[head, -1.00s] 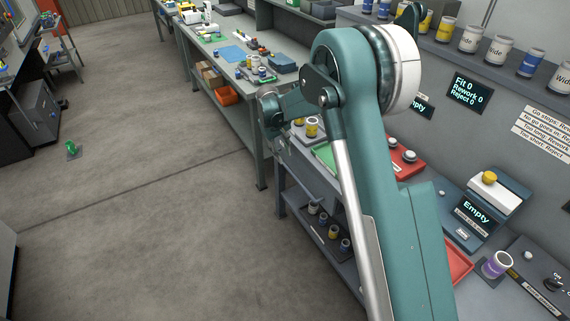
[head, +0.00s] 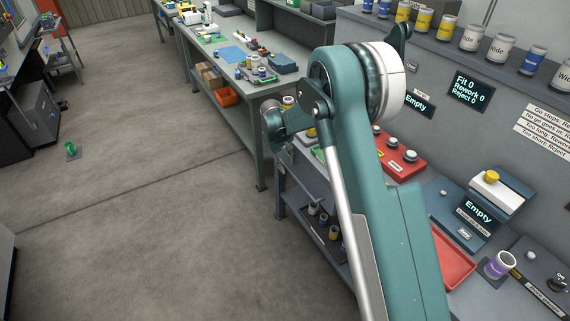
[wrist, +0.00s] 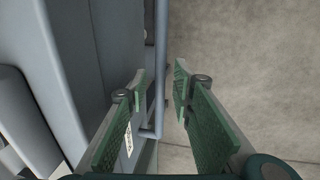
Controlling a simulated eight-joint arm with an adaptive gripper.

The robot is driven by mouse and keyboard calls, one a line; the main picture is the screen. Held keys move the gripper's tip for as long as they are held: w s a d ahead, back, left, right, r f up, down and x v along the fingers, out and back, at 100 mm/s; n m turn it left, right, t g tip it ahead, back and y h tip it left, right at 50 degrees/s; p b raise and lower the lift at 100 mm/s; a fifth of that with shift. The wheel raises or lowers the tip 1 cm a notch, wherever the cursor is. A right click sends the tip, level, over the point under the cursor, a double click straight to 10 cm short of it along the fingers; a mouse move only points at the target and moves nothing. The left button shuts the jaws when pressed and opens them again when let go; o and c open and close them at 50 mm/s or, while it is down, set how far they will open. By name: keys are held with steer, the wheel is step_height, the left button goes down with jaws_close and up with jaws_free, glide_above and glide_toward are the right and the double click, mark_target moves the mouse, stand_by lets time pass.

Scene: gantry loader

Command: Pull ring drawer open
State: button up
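The drawer front is the grey panel along the left of the wrist view (wrist: 110,45), with a long grey bar handle (wrist: 160,65) standing off it. A small white label (wrist: 128,140) shows partly behind a finger. My gripper (wrist: 158,88) is open, its two green-padded fingers apart, with the bar lying between them in the picture. The bar appears closer to the left finger; I cannot tell whether it touches. In the head view, the handle (head: 306,186) shows on the bench front. My gripper is small there and partly hidden by my arm. The drawer's inside is not visible.
Bare floor (head: 150,230) lies in front of the bench. A lower shelf holds several small cans (head: 323,218). On the bench top are a red button box (head: 400,158) and a red tray (head: 452,262). Another bench (head: 235,60) stands beyond.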

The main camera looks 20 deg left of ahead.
jaws_close()
steer(key=s+a, duration=1.8)
steer(key=shift+b, duration=0.4)
steer(key=shift+s+a, duration=0.1)
jaws_free()
steer(key=shift+r, duration=0.2)
step_height(320, 180, up, 11)
steer(key=s+a, duration=0.1)
steer(key=shift+s+a+r, duration=0.2)
steer(key=shift+s+a, duration=0.1)
